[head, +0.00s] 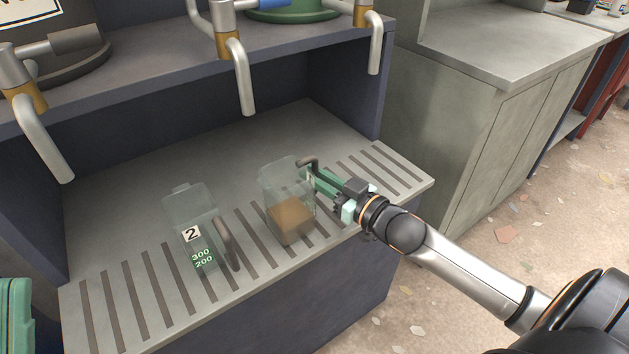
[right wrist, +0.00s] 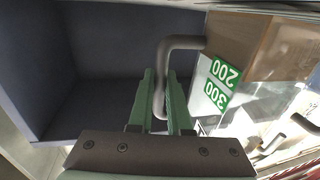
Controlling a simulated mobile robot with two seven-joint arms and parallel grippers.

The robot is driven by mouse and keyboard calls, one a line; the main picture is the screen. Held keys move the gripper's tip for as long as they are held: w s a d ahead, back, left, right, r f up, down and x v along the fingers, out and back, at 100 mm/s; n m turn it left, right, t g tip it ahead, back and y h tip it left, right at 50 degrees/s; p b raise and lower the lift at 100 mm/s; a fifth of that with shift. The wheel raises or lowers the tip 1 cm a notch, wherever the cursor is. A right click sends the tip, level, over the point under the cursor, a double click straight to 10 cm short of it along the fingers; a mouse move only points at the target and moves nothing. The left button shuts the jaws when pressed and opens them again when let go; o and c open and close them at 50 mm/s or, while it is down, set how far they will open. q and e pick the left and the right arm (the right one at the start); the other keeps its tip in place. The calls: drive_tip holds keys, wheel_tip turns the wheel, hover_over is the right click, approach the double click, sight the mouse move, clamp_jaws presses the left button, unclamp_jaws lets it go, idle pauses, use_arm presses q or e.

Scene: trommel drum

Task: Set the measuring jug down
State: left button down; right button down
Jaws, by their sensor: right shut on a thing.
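A clear measuring jug (head: 290,212) with brown liquid is over the slatted drip tray (head: 108,330), upright or nearly so. I cannot tell whether its base touches the slats. My right gripper (head: 318,180) comes in from the right and is shut on the jug's dark handle. In the right wrist view the handle (right wrist: 180,43) passes between the green fingers (right wrist: 164,105), beside the 200 and 300 marks. A second clear jug (head: 192,228), labelled 2, stands on the tray to the left and looks empty. No left gripper is clearly visible.
Curved metal taps (head: 236,75) hang from the shelf above the tray. The tray's right end (head: 385,168) has bare slats. A dark side wall (head: 350,90) closes the alcove on the right. A green object (head: 14,312) is at the lower left edge.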

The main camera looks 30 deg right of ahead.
use_arm(q)
drive_tip(key=shift+s+d+r+m+h, duration=0.1)
drive_tip(key=shift+s+r+m+h, duration=0.35)
drive_tip(key=shift+h, duration=0.25)
use_arm(e)
drive_tip(key=c, duration=1.3)
unclamp_jaws()
drive_tip(key=shift+f, duration=0.25)
drive_tip(key=o, duration=0.4)
drive_tip(key=shift+o, duration=0.2)
drive_tip(key=shift+r, duration=0.15)
